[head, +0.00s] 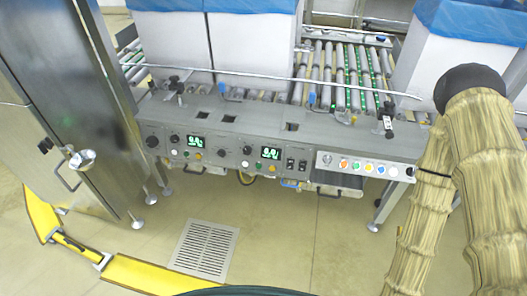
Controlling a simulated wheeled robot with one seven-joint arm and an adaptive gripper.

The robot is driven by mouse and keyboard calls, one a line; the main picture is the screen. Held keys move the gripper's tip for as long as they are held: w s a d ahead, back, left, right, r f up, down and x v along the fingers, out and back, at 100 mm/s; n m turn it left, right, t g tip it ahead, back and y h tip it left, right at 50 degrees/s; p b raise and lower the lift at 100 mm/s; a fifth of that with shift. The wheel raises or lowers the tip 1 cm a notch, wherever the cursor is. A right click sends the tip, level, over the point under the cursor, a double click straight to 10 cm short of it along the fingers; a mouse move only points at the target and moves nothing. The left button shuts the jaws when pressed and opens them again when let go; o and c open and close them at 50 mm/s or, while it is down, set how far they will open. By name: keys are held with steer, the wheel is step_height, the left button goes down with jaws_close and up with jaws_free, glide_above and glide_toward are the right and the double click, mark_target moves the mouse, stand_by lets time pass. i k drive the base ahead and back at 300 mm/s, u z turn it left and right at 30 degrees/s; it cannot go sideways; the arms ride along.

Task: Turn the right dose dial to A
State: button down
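A grey control panel on the front of the conveyor machine carries two dial groups in the head view. The right group has a black dial (221,153), a smaller black knob (247,150) and a lit green display (269,153). I cannot tell which of these knobs is the right dose dial, and the letters and pointer marks are too small to read. The left group has a large black dial (152,142), a smaller black knob (174,138) and its own green display (195,142). My arm shows at the right; my gripper is not in view.
A row of coloured buttons (357,164) sits right of the dials. A steel cabinet (75,90) stands at left, with a yellow floor barrier (150,276) below it. Boxes with blue liners (250,45) stand behind the panel. The floor around the grate (205,248) is clear.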

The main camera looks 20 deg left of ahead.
mark_target(247, 150)
steer(key=z, duration=2.6)
steer(key=k, duration=1.7)
steer(key=u, duration=2.7)
steer(key=i, duration=0.5)
steer(key=z, duration=0.05)
